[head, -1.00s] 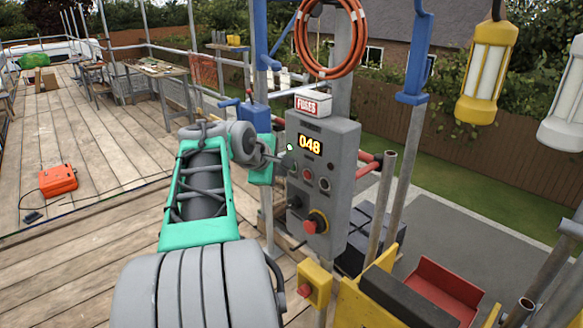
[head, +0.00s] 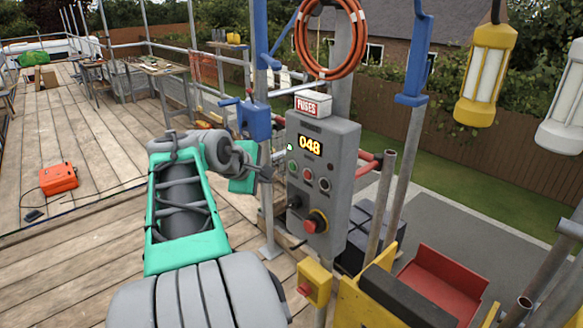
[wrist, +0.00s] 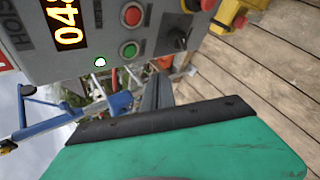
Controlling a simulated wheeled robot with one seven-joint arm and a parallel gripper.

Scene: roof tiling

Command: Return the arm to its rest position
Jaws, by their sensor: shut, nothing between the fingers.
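My gripper (head: 265,173) is shut and empty, just left of the grey control box. In the wrist view its slim fingers (wrist: 157,92) show beyond the black-edged green housing. The control box (head: 338,135) has a lit display reading 048 (head: 310,146). On its face are a green button (head: 292,167), a red button (head: 308,174), a black rotary switch (head: 295,201) and a red emergency stop (head: 315,222) on yellow. My gripper appears apart from the box. My green-and-grey arm reaches up from the bottom.
An orange hose coil (head: 330,38) hangs above the box, over a FUSES box (head: 313,104). Scaffold poles (head: 388,190) and a yellow switch box (head: 314,283) stand close by. An orange case (head: 59,178) lies on the planks at left, with open deck around it.

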